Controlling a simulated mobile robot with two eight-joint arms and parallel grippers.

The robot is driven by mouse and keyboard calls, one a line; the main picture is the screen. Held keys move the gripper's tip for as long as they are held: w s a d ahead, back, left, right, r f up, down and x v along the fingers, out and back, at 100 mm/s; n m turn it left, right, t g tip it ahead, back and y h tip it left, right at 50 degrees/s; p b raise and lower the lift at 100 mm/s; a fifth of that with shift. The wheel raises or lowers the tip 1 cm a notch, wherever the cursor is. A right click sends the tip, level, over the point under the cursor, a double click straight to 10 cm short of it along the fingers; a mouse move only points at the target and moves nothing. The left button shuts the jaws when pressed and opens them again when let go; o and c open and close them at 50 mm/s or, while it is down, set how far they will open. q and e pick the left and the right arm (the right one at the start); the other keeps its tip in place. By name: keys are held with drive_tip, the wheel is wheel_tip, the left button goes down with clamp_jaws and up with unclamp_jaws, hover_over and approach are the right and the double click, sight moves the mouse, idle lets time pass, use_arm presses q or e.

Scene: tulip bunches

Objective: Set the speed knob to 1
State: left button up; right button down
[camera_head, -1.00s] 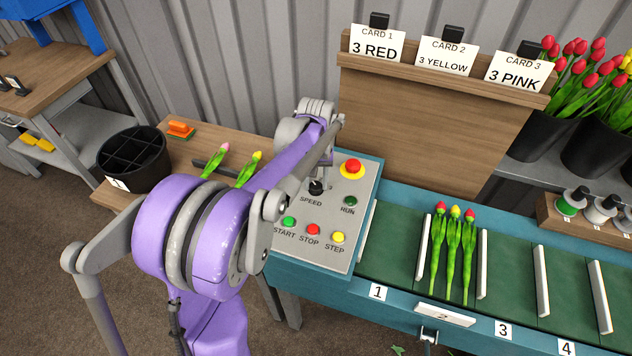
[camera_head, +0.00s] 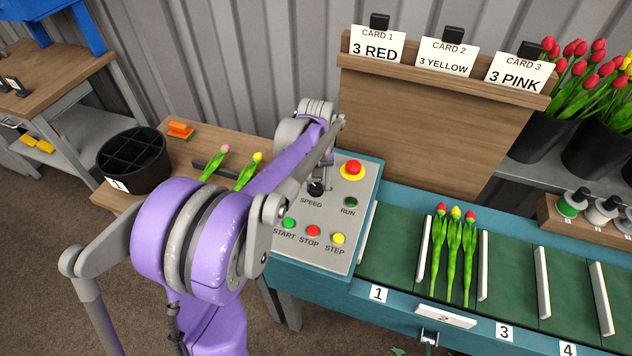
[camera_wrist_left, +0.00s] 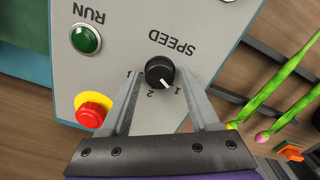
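The speed knob (camera_head: 316,188) is a black round dial on the grey control panel (camera_head: 347,263), above the word SPEED. In the left wrist view the knob (camera_wrist_left: 159,72) has a white pointer line directed to the lower right, between the printed 2 and 1 and close to the 1. My left gripper (camera_wrist_left: 158,76) is open, with one finger on each side of the knob and a visible gap to it, at least on the right. Part of the scale near the left finger is hard to read. My right gripper is not in view.
A red stop button on a yellow base (camera_head: 352,168) and a green RUN button (camera_head: 350,201) sit near the knob. START, STOP and STEP buttons line the panel's lower part. Tulips (camera_head: 453,250) lie on the green conveyor. A black divided bucket (camera_head: 133,160) stands at left.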

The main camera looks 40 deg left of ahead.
sight(316, 186)
use_arm(q)
drive_tip(key=shift+o, duration=0.5)
wheel_tip(316, 186, up, 11)
drive_tip(key=shift+p, duration=0.3)
drive_tip(key=shift+f, duration=0.1)
drive_tip(key=s+d+f+m+t, duration=0.1)
drive_tip(key=s+d+f+m, duration=0.2)
drive_tip(key=s+d, duration=0.2)
drive_tip(key=s+d+f+m+t, duration=0.2)
drive_tip(key=s+d+f+m, duration=0.1)
drive_tip(key=s+d, duration=0.3)
drive_tip(key=s+d+f+m+t, duration=0.2)
drive_tip(key=s+d+m, duration=0.1)
drive_tip(key=s+d, duration=0.3)
drive_tip(key=shift+s+f+p, duration=0.1)
drive_tip(key=shift+f+p, duration=0.25)
drive_tip(key=shift+f, duration=0.05)
